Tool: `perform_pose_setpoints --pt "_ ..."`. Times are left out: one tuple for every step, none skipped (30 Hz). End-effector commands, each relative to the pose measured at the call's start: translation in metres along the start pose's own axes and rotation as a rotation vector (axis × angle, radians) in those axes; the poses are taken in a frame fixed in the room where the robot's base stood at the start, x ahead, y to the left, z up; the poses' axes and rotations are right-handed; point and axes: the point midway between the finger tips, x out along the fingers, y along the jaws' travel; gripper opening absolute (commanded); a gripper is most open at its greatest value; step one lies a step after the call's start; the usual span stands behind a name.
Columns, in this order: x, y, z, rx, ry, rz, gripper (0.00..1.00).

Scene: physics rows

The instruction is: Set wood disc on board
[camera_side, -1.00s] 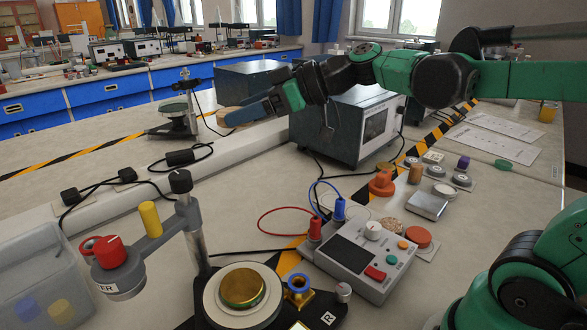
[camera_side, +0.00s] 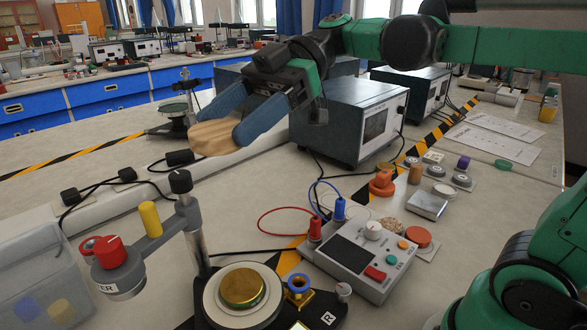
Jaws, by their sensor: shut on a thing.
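A pale wood disc (camera_side: 212,139) is in the side view, held up in the air left of the middle. My gripper (camera_side: 224,126) has its two blue fingers shut on the disc, one on each side; the disc juts out to the left beyond the fingertips. It shows above the bench, in front of a small dark stand (camera_side: 176,118). I cannot tell which thing is the board.
A grey control box (camera_side: 355,260) with knobs and leads stands front centre. A clamp stand (camera_side: 190,230) rises at front left beside a round base with a gold disc (camera_side: 242,288). A clear bin (camera_side: 40,270) is far left. A dark instrument box (camera_side: 350,120) stands behind.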

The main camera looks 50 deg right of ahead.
Motion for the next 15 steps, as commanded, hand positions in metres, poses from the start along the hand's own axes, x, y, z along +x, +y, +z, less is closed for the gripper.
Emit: perform_pose_setpoints --pt "0.0 -0.001 -0.001 -0.005 0.0 -0.011 0.15" --pt "0.0 -0.002 -0.001 -0.007 0.0 -0.014 0.15" --pt "0.0 -0.002 -0.001 -0.007 0.0 -0.015 0.15" --pt "0.0 -0.002 -0.001 -0.006 -0.001 -0.015 0.15" --pt "0.0 -0.002 -0.001 -0.006 -0.001 -0.014 0.15" --pt "0.0 -0.002 -0.001 -0.006 -0.001 -0.014 0.15" --pt "0.0 -0.002 -0.001 -0.005 -0.001 -0.014 0.15" --pt "0.0 -0.002 -0.001 -0.005 -0.001 -0.013 0.15" --pt "0.001 -0.002 0.0 -0.005 -0.001 -0.013 0.15" --pt "0.001 -0.001 0.001 -0.005 -0.001 -0.013 0.15" --pt "0.002 -0.001 0.003 -0.004 -0.001 -0.012 0.15" --pt "0.004 -0.001 0.007 -0.004 -0.001 -0.012 0.15" --pt "0.005 -0.001 0.011 -0.004 -0.001 -0.012 0.15" --pt "0.007 -0.001 0.016 -0.004 -0.001 -0.012 0.15" --pt "0.01 -0.001 0.024 -0.004 -0.001 -0.012 0.15"
